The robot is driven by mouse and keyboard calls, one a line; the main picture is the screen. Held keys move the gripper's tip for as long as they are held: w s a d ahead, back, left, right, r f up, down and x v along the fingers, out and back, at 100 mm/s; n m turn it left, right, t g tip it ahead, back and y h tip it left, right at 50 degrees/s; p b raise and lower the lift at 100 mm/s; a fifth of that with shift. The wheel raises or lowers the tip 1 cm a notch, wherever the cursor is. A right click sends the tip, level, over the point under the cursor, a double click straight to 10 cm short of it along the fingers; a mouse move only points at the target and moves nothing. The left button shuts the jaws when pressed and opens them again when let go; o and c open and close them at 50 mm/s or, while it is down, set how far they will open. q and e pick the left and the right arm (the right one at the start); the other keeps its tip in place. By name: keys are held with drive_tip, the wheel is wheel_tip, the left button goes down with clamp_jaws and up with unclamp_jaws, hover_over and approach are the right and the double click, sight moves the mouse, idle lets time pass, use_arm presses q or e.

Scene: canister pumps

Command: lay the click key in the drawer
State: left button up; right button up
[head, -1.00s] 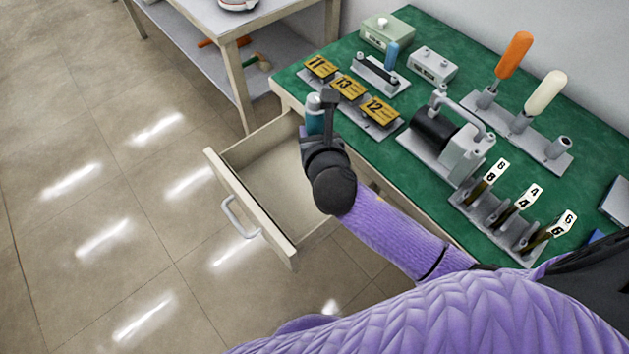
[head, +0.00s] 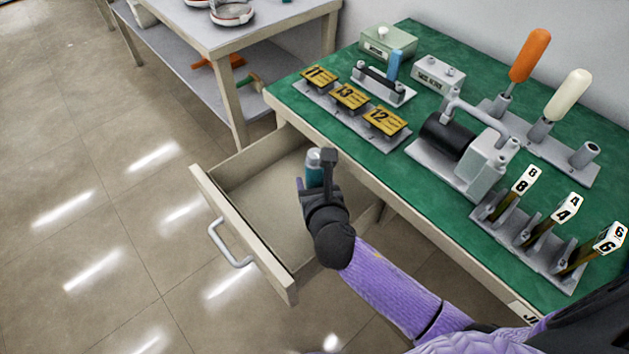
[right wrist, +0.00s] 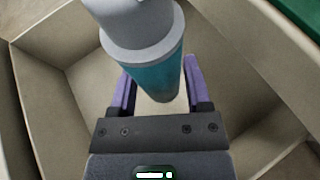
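The click key, a teal cylinder with a grey head (head: 314,168), is in my right gripper (head: 322,182). In the right wrist view the teal body of the click key (right wrist: 152,70) sits between the two purple fingers of my right gripper (right wrist: 158,88). The drawer (head: 290,272) is pulled out from the green-topped bench. My right gripper holds the click key over the drawer's inside, towards its bench side. In the right wrist view the drawer's walls (right wrist: 45,100) surround the gripper, and the floor under the key is bare. My left gripper is out of view.
The green bench top (head: 400,165) carries number plates (head: 350,96), a black-and-grey pump (head: 462,145), numbered tags in a rack (head: 525,230), and orange (head: 530,55) and white (head: 567,95) handled tools. A grey side table (head: 225,35) stands behind the drawer.

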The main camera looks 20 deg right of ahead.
drive_tip(key=shift+o, duration=0.7)
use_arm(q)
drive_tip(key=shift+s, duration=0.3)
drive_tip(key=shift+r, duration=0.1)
use_arm(e)
drive_tip(key=shift+s+r, duration=0.2)
drive_tip(key=shift+r, duration=0.1)
use_arm(q)
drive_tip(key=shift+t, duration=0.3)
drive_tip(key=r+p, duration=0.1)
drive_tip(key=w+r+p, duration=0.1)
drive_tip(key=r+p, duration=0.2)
drive_tip(key=p, duration=0.1)
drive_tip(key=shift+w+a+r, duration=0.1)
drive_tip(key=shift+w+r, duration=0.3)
use_arm(e)
drive_tip(key=v, duration=1.1)
drive_tip(key=shift+s, duration=0.3)
